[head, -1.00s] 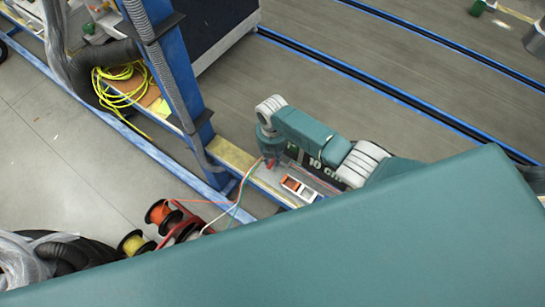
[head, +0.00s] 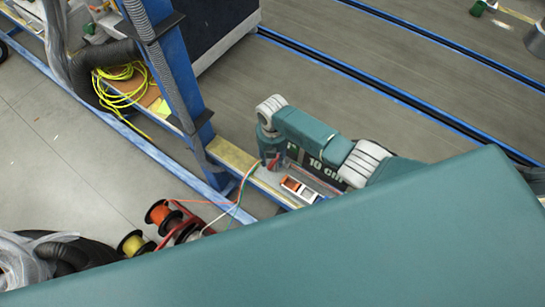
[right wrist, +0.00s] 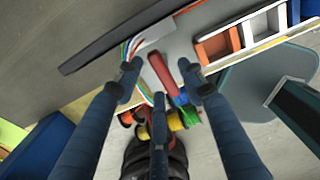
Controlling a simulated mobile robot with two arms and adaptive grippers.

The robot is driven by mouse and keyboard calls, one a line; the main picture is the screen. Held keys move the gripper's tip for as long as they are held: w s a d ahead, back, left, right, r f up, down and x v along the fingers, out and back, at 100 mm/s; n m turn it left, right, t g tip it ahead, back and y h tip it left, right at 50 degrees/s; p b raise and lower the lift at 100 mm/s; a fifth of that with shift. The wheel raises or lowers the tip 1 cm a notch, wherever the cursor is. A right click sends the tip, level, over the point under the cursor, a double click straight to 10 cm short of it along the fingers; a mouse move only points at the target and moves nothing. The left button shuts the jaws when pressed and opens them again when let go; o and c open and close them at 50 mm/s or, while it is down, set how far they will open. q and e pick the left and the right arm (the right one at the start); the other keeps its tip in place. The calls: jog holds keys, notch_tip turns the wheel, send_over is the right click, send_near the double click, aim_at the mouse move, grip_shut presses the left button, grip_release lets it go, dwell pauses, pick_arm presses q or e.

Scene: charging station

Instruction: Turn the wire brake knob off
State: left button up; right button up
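The red wire brake knob (right wrist: 163,75) shows in the right wrist view as a red handle on a light grey plate. It lies between the fingertips of my right gripper (right wrist: 160,78). The fingers are spread, with a visible gap on both sides of the knob. In the head view the knob (head: 273,162) is small and partly covered by my right gripper (head: 270,158), which points down at the bench. Whether a finger touches the knob is hard to tell. My left gripper is not in view.
Coloured wires (right wrist: 137,45) run close beside the fingers, from spools (head: 160,213). An orange and white tray (head: 300,189) sits right of the knob. A blue post (head: 180,90) stands to the left. A yellow cable coil (head: 118,85) lies behind it.

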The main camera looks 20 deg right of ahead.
aim_at(273, 160)
notch_tip(273, 160, up, 12)
dwell(0.6)
dwell(0.5)
